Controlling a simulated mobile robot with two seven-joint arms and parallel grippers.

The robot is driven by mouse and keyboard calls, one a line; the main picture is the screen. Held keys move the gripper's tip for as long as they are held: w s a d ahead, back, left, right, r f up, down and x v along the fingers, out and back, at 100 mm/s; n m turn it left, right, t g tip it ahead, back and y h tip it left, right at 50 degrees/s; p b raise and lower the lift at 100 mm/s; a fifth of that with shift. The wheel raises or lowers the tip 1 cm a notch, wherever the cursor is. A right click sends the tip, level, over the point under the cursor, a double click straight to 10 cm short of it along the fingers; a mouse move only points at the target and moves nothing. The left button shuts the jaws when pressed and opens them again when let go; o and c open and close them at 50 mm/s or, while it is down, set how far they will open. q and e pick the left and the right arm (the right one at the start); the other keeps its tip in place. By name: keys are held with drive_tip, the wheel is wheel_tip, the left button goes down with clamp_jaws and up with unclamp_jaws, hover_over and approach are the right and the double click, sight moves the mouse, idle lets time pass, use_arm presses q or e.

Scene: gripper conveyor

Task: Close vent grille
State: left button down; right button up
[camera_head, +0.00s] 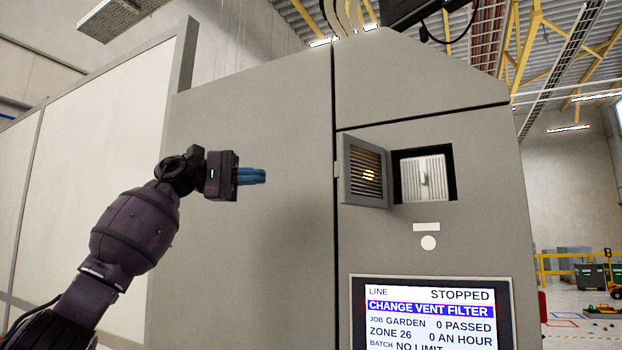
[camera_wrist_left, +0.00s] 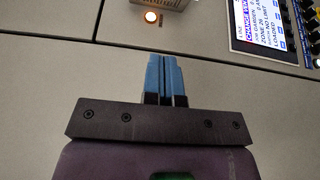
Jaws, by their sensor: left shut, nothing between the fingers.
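The vent grille (camera_head: 364,172) is a small grey slatted door on the front of the grey machine cabinet. It is hinged on its left side and stands swung open to the left. The opening on its right shows a white ribbed filter (camera_head: 424,178) inside a dark frame. My left gripper (camera_head: 264,176) is to the left of the grille, apart from it, with its blue fingers shut and empty, pointing right. In the left wrist view the blue fingers (camera_wrist_left: 166,80) are together, with bare cabinet panel around them. My right gripper is not in view.
A screen (camera_head: 432,312) below the opening reads "LINE STOPPED" and "CHANGE VENT FILTER". A white label and a round white disc (camera_head: 429,243) sit under the opening. The flat cabinet panel (camera_head: 270,250) between gripper and grille is bare.

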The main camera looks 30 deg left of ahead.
use_arm(q)
drive_tip(key=p+x, duration=0.2)
drive_tip(key=x, duration=0.8)
approach(361, 174)
drive_tip(key=shift+w+d+r, duration=0.25)
drive_tip(key=shift+w+d, duration=0.5)
drive_tip(key=shift+d, duration=0.15)
drive_tip(key=shift+s, duration=0.1)
